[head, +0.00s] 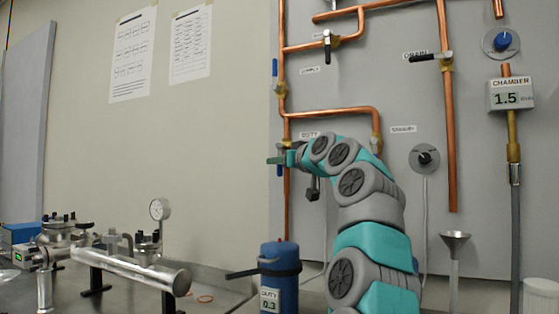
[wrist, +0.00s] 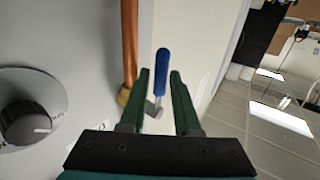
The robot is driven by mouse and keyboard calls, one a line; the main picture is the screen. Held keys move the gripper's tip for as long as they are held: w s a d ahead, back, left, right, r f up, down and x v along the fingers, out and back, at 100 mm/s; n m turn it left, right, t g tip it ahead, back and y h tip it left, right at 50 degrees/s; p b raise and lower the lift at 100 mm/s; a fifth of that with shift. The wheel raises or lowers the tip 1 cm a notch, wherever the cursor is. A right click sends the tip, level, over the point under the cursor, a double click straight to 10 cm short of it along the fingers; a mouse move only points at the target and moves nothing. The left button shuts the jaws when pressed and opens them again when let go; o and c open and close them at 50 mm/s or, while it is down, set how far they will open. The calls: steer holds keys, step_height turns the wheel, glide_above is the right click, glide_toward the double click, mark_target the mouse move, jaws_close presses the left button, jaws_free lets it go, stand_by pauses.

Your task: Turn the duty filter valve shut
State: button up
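The duty valve's blue handle (head: 280,171) shows beside my gripper (head: 279,160), on the left copper pipe near the DUTY label (head: 309,137). In the wrist view, a blue-gripped lever (wrist: 162,66) with a metal stem lies between the two green fingers of my gripper (wrist: 160,76). The fingers are apart, with a gap on each side of the lever; I see no clear contact. My wrist hides much of the valve body in the head view. A blue canister (head: 279,285) with a display reading DUTY 0.3 stands below.
Another blue-handled valve (head: 275,68) sits higher on the same pipe. A black-handled drain valve (head: 431,56), a black knob (head: 425,158) and a CHAMBER display (head: 511,96) reading 1.5 are to the right. The bench (head: 125,302) holds metal pipework at left.

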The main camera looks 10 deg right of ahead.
steer(key=shift+c, duration=0.2)
jaws_close()
stand_by(1.1)
